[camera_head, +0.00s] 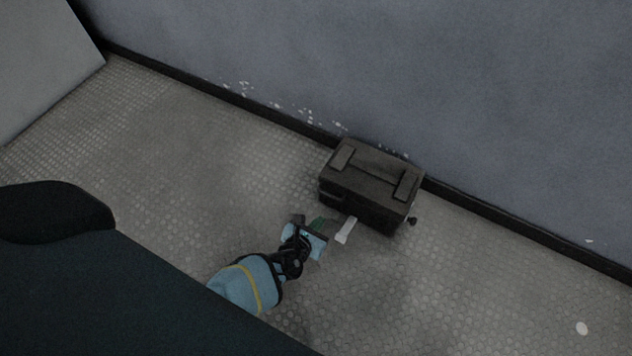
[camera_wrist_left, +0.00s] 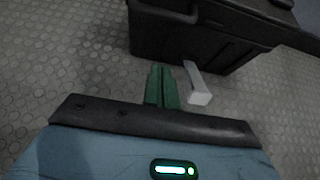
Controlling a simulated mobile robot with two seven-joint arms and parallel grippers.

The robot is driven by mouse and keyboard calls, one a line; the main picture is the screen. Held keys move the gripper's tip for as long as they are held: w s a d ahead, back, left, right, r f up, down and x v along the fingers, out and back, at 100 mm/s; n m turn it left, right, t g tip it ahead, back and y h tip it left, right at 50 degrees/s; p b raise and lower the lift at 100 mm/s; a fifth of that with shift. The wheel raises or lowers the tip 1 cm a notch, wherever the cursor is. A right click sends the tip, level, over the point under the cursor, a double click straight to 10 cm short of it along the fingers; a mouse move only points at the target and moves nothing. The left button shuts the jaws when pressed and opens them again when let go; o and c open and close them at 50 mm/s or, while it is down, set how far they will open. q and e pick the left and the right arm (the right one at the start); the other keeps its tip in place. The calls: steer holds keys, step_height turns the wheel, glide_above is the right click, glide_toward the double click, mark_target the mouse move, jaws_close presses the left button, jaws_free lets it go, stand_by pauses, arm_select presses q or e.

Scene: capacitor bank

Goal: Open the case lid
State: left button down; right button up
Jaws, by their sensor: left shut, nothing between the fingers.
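The dark case (camera_head: 368,178) stands on the floor against the wall, with its lid (camera_head: 376,170) down. In the left wrist view the case (camera_wrist_left: 190,38) fills the top, seen from its front side and cut off by the frame. A pale bar (camera_head: 346,230) sticks out low at the front of the case; it also shows in the left wrist view (camera_wrist_left: 198,84). My left gripper (camera_head: 318,226) is in front of the case, just left of the bar. Its green fingers (camera_wrist_left: 160,84) are together and empty, apart from the case. My right gripper is not in view.
A grey wall (camera_head: 400,70) with a dark skirting runs behind the case. A pale panel (camera_head: 45,60) stands at the far left. A small dark knob (camera_head: 412,221) shows at the case's right.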

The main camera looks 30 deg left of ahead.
arm_select(q)
steer(key=w, duration=0.2)
steer(key=w+r+b, duration=0.1)
steer(key=w, duration=0.2)
steer(key=shift+w+d, duration=0.15)
steer(key=shift+w, duration=0.2)
stand_by(0.3)
